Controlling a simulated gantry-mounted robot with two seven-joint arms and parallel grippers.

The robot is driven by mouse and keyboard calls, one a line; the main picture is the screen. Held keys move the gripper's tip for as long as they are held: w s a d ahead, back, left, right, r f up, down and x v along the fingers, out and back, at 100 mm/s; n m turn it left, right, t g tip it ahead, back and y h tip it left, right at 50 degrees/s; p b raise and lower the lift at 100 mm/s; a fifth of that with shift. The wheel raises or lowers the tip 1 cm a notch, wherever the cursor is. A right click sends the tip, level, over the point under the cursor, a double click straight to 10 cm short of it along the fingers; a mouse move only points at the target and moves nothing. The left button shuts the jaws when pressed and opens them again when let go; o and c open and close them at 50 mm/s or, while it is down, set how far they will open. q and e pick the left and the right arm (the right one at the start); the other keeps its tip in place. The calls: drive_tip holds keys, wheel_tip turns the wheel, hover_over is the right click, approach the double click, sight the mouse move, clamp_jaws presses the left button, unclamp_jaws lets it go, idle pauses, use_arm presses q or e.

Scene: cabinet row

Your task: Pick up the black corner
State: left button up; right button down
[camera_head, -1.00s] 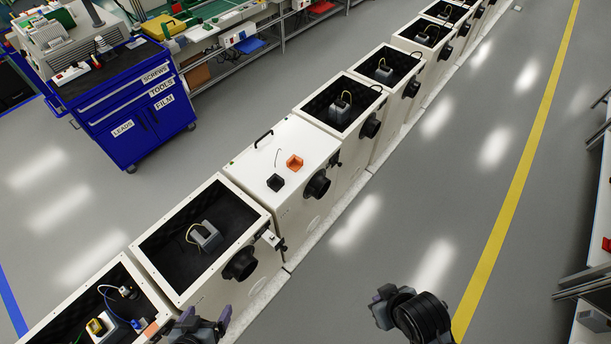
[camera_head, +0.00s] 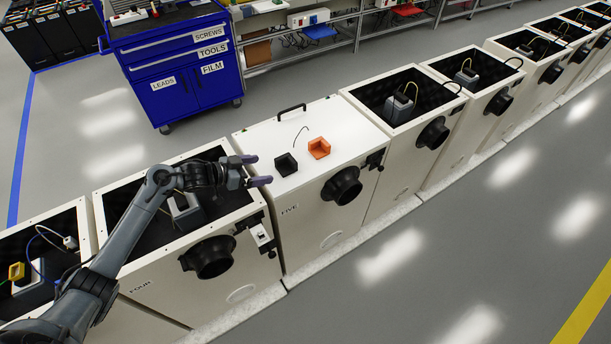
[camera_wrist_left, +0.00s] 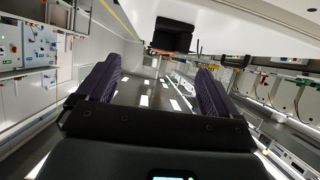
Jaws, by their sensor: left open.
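The black corner (camera_head: 286,164) is a small dark block on the white closed lid of the cabinet marked FIVE (camera_head: 285,210). My left gripper (camera_head: 257,170) is just left of it in the head view, open and empty, with its purple-grey fingertips pointing at it. In the left wrist view, the fingers of my left gripper (camera_wrist_left: 155,82) are wide apart with nothing between them. A black boxy shape, seemingly the black corner (camera_wrist_left: 172,36), shows beyond them against a white surface. My right gripper is not in view.
An orange corner (camera_head: 319,148) sits right of the black one. Open cabinets with grey devices flank this lid. A blue tool cart (camera_head: 180,75) stands behind.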

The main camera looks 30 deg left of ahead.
use_arm(q)
drive_tip(key=a+b, duration=0.1)
drive_tip(key=b, duration=0.2)
approach(289, 160)
drive_tip(key=w, duration=0.1)
drive_tip(key=w+d+f, duration=0.1)
drive_tip(key=shift+w+d+f+t, duration=0.3)
drive_tip(key=shift+w+f, duration=0.1)
drive_tip(key=shift+w+d+f+b, duration=0.15)
drive_tip(key=shift+w+f+b, duration=0.15)
drive_tip(key=shift+w, duration=0.2)
drive_tip(key=b+x, duration=0.1)
drive_tip(key=x, duration=0.3)
drive_tip(key=shift+r, duration=0.1)
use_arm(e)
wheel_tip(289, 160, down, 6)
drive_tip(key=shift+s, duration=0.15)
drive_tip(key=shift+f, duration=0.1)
use_arm(q)
drive_tip(key=shift+c, duration=0.6)
drive_tip(key=c, duration=1)
